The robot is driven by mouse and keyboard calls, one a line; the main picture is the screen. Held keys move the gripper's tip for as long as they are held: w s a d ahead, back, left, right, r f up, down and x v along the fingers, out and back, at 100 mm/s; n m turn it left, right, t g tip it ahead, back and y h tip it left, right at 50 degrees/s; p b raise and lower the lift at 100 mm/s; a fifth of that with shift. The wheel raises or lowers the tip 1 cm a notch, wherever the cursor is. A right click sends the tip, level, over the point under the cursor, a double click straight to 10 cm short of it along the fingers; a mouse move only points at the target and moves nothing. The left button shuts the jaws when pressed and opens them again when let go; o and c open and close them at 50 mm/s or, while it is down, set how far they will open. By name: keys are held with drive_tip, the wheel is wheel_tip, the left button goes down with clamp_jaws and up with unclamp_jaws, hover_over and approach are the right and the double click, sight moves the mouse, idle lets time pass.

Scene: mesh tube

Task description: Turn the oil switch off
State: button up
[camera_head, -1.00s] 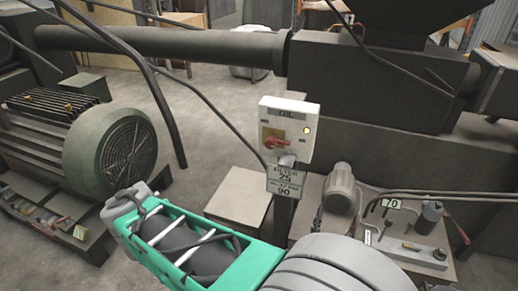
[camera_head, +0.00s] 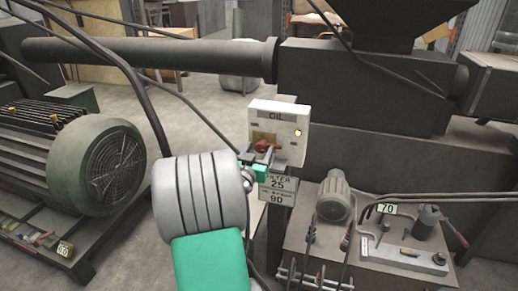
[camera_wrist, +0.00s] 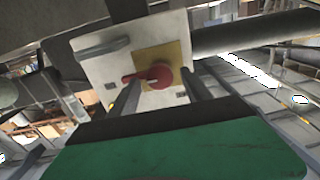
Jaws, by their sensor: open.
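The oil switch box (camera_head: 277,122) is white, with an "OIL" label and a lit yellow lamp at its right. Its red knob (camera_head: 262,146) sits on a yellow plate and is partly hidden by my gripper in the head view. In the wrist view the red knob (camera_wrist: 158,75) shows clearly, its handle pointing left, on the white box (camera_wrist: 90,68). My gripper (camera_wrist: 158,92) is open, with one dark finger on each side of the knob. Whether the fingers touch the knob cannot be told.
A large motor (camera_head: 95,165) stands at left. A thick horizontal pipe (camera_head: 150,52) runs behind. A pump unit (camera_head: 335,195) with hoses stands at lower right.

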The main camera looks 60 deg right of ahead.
drive_tip(key=shift+c, duration=0.3)
clamp_jaws()
idle(0.4)
